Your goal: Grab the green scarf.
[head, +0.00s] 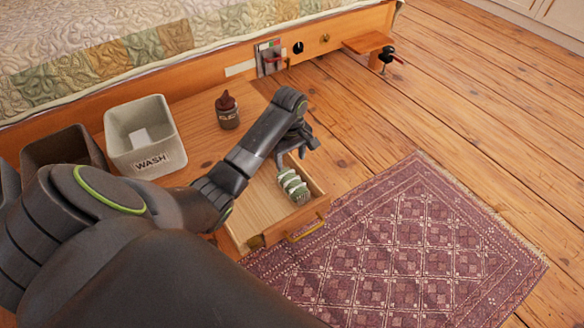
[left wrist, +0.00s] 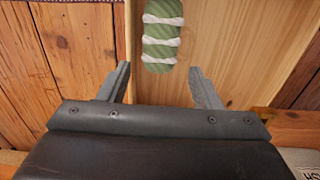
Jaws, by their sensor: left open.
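The green scarf (head: 292,186) is a rolled bundle with white bands. It lies in the open wooden drawer (head: 255,215), near the drawer's right side. In the left wrist view the scarf (left wrist: 163,38) is ahead of the fingertips, between their lines and nearer the left finger. My left gripper (head: 297,148) is open and empty, above the far end of the drawer; it also shows in the left wrist view (left wrist: 160,80). No contact with the scarf shows. My right gripper is not in view.
A white bin marked WASH (head: 172,160) and a dark bin (head: 62,148) stand at the left. A brown bottle (head: 227,112) stands behind the drawer. A patterned rug (head: 400,245) lies right of it. A bed (head: 120,50) with a clamp (head: 385,58) at its rail is behind.

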